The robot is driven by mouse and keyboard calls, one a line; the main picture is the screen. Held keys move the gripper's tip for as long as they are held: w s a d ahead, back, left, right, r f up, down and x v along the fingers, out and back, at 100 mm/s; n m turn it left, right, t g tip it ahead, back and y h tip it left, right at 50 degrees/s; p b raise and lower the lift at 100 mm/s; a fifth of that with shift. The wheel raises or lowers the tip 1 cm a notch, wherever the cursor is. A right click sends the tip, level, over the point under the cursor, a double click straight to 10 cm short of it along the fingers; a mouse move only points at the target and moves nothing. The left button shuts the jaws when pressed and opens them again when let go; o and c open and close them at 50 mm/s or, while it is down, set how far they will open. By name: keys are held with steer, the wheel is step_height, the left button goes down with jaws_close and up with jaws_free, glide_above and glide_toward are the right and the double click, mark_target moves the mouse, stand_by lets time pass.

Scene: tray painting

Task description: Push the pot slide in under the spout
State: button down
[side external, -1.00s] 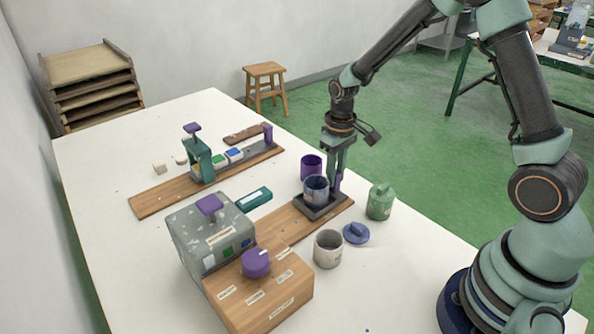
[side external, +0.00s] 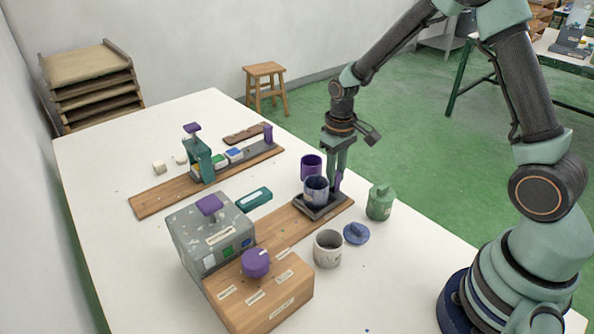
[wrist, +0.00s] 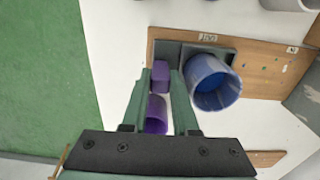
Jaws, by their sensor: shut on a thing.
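The pot slide (side external: 309,209) is a dark tray at the far right end of a wooden track (side external: 280,230). A grey-blue pot (side external: 316,190) stands upright on it; in the wrist view the pot (wrist: 213,82) shows blue inside. The slide's purple handle (side external: 338,181) rises at its right side. My gripper (wrist: 160,82) is shut on this handle, one finger on each side. A grey dispenser box (side external: 205,238) stands at the other end of the track, apart from the slide. A teal piece (side external: 257,197) sticks out beside the box; I cannot tell whether it is the spout.
A purple cup (side external: 311,166) stands just behind the pot. A wooden block with a purple knob (side external: 256,263) stands in front. The track between slide and box looks clear.

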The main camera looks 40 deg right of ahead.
steer(key=shift+r, duration=0.1)
steer(key=a, duration=1.4)
steer(key=shift+a, duration=0.35)
steer(key=c, duration=1)
jaws_free()
steer(key=shift+o, duration=0.2)
steer(key=shift+d, duration=0.1)
step_height(320, 180, up, 12)
steer(key=shift+r, duration=0.1)
